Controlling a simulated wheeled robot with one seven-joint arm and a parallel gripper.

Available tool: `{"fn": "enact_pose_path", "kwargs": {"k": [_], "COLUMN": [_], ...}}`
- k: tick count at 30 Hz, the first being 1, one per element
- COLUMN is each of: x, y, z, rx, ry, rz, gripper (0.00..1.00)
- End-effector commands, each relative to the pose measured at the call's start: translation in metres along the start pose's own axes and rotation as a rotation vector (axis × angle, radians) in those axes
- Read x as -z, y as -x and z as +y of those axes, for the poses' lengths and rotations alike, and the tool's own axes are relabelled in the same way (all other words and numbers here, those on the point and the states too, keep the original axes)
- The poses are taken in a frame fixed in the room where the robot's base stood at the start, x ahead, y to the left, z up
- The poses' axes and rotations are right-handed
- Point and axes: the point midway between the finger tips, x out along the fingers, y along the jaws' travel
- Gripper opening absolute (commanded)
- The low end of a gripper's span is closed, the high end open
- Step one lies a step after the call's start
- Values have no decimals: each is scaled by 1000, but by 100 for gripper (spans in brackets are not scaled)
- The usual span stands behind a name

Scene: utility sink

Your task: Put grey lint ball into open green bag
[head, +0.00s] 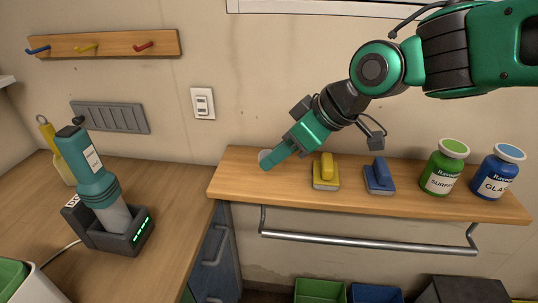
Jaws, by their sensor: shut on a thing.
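My gripper (268,163) is low over the left end of the wooden shelf, its fingers pointing down and to the left. It is shut on the grey lint ball (264,155), a small pale round thing mostly hidden behind the fingers. I cannot tell whether the ball still touches the shelf. A green bag (13,275) lines a white bin at the lower left corner; its top is open, and the frame edge cuts it off.
The wooden shelf (420,203) holds a yellow brush (326,172), a blue brush (379,177), a green jar (444,168) and a blue jar (499,172). A handheld vacuum (92,175) stands in its dock on the left counter (175,200). A metal rail (365,241) hangs below the shelf.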

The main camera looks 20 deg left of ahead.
Motion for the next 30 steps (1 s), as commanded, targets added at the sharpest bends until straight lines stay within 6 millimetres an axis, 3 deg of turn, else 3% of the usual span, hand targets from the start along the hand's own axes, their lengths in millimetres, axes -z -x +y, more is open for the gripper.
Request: {"fn": "enact_pose_path", "kwargs": {"k": [12,19,30], "x": [-53,-69,-71], "y": [-21,-44,-48], "z": [73,70,70], "rx": [1,2,1], "ry": [-3,0,2], "rz": [-2,-1,0], "gripper": [0,0,0]}}
